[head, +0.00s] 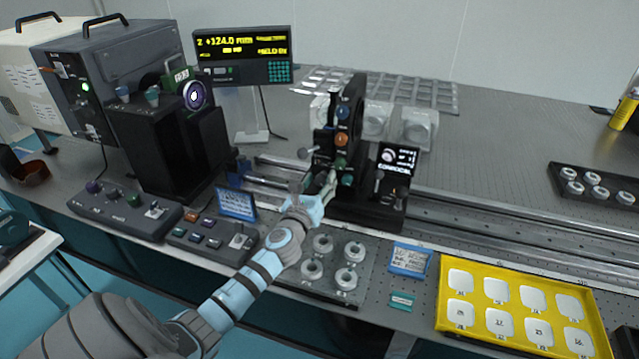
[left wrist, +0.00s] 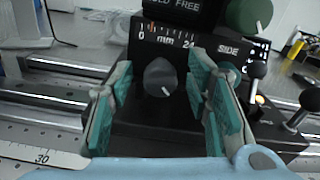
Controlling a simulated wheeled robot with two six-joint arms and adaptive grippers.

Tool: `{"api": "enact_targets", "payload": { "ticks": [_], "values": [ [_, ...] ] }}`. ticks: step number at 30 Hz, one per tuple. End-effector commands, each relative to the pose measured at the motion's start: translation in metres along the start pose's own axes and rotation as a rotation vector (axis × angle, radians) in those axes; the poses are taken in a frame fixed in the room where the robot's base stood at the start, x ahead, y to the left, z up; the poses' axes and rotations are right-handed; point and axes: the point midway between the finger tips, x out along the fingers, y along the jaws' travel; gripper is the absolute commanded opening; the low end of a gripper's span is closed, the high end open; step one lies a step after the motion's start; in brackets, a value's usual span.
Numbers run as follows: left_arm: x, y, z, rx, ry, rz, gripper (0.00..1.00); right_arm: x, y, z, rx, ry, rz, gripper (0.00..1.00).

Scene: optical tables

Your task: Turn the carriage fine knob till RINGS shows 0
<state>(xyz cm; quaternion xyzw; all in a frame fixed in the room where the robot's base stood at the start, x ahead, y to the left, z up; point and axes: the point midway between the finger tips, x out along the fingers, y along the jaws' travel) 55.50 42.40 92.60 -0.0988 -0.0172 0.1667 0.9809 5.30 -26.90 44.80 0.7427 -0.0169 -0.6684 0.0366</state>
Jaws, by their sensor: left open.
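The dark carriage (head: 368,208) stands on the rail with coloured knobs up its front. A dark grey knob (left wrist: 161,77) with a white pointer line sits under a "0 mm 24" scale (left wrist: 165,42) in the left wrist view; I take it for the fine knob, though its label is not seen. My left gripper (head: 326,186) is at the carriage front. In the left wrist view its open fingers (left wrist: 158,98) stand either side of the knob, with visible gaps. The readout (head: 243,56) shows Z +124.0 mm; its smaller text, perhaps RINGS, is too blurred to read. The right gripper is not seen.
A small screen (head: 398,158) and levers (left wrist: 256,78) stand right of the knob. A green knob (left wrist: 249,14) is above right. Ring mounts on a plate (head: 332,268), a blue card (head: 409,261) and a yellow tray (head: 432,318) lie in front of the rail.

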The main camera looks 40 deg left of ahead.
Motion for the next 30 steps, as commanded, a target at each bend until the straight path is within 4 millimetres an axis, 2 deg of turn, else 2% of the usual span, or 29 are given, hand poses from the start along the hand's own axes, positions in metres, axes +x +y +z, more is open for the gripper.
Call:
{"api": "enact_targets", "payload": {
  "ticks": [3,11,21,30],
  "values": [
    [-0.0001,-0.0004,0.0001,0.0,0.0,-0.001,0.43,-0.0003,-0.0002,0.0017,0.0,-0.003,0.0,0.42],
    [-0.0002,-0.0007,0.0,0.0,0.0,-0.001,0.01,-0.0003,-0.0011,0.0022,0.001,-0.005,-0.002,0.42],
    [-0.0004,-0.0006,-0.0002,-0.033,0.0,-0.001,0.0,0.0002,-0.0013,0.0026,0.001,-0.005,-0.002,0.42],
    [-0.0004,-0.0001,-0.0006,-0.199,0.0,-0.001,0.0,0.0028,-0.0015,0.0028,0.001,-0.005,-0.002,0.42]
  ]
}}
